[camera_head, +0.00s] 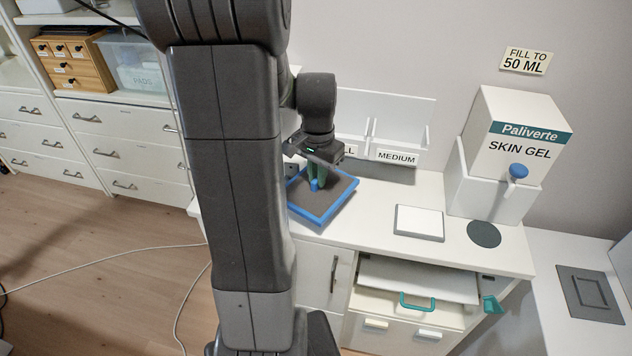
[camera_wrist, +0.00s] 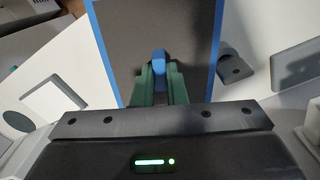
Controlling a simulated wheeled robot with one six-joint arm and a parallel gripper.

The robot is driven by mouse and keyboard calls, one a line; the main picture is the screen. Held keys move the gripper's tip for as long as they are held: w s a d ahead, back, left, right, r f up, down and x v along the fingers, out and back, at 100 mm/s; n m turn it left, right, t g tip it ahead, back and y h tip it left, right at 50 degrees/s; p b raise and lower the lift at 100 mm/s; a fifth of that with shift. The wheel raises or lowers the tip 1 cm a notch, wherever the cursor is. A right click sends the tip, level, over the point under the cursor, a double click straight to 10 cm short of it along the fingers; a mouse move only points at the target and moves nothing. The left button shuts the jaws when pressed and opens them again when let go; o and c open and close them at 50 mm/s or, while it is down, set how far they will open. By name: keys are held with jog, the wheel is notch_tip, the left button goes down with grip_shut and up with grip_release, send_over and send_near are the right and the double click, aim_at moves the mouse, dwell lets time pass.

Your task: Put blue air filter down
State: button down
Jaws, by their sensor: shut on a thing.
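The blue air filter is a flat square with a dark grey face, a blue frame and a small blue knob. In the head view the blue air filter (camera_head: 326,205) is at the left part of the white counter, partly behind my arm. My gripper (camera_head: 316,183) is above it, its green fingers shut on the knob. In the wrist view the filter (camera_wrist: 190,30) lies beyond my gripper (camera_wrist: 159,80), with the blue knob between the green fingers. I cannot tell whether the filter touches the counter.
A skin gel dispenser (camera_head: 507,150) stands at the counter's right, with a dark round pad (camera_head: 484,234) before it. A white square plate (camera_head: 419,222) lies mid-counter. A labelled white holder (camera_head: 395,125) is at the wall. An open drawer (camera_head: 405,315) with a teal handle is below.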

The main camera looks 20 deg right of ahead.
aim_at(317, 188)
notch_tip(317, 188, down, 4)
jog(key=shift+w+f+p, duration=0.1)
jog(key=shift+w+p, duration=0.05)
jog(key=shift+p, duration=0.3)
jog(key=shift+f, duration=0.2)
jog(key=shift+f, duration=0.15)
jog(key=c, duration=1.5)
grip_release()
jog(key=shift+o, duration=0.2)
